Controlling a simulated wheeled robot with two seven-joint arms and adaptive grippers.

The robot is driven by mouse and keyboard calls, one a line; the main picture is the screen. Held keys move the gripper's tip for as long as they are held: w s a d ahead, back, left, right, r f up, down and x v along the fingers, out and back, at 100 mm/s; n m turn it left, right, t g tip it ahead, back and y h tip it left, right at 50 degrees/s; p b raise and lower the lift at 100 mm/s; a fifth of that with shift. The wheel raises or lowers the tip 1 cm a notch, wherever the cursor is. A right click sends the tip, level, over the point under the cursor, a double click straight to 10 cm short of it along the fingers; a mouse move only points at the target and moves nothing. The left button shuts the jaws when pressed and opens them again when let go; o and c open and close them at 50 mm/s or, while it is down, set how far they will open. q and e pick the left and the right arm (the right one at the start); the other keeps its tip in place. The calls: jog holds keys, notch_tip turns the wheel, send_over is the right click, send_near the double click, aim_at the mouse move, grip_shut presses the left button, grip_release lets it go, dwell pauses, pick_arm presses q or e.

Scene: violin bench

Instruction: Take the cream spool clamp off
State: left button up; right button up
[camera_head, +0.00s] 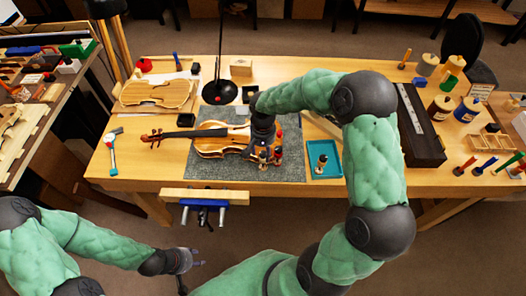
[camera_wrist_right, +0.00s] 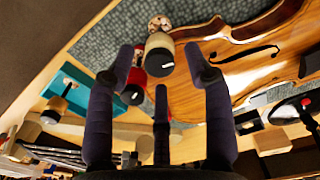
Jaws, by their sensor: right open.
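The violin (camera_head: 212,140) lies on the grey mat (camera_head: 293,168), its neck pointing left. Several spool clamps (camera_head: 277,153) stand at its right end, partly hidden by my right gripper (camera_head: 263,152). In the right wrist view, the cream spool clamp (camera_wrist_right: 159,55) with a dark end is at the violin's edge. My open right gripper (camera_wrist_right: 158,62) has fingers spread on either side of it in the picture; I see no contact. A red spool clamp (camera_wrist_right: 132,95) is beside it. My left gripper (camera_head: 192,260) is open and empty, in front of the bench.
A teal tray (camera_head: 338,172) right of the mat holds one spool clamp (camera_head: 322,161); the tray also shows in the wrist view (camera_wrist_right: 78,73). A black lamp base (camera_head: 219,92) stands behind the violin. A long dark case (camera_head: 418,130) is at right.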

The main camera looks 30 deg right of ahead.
jog(key=shift+f, duration=0.2)
grip_shut()
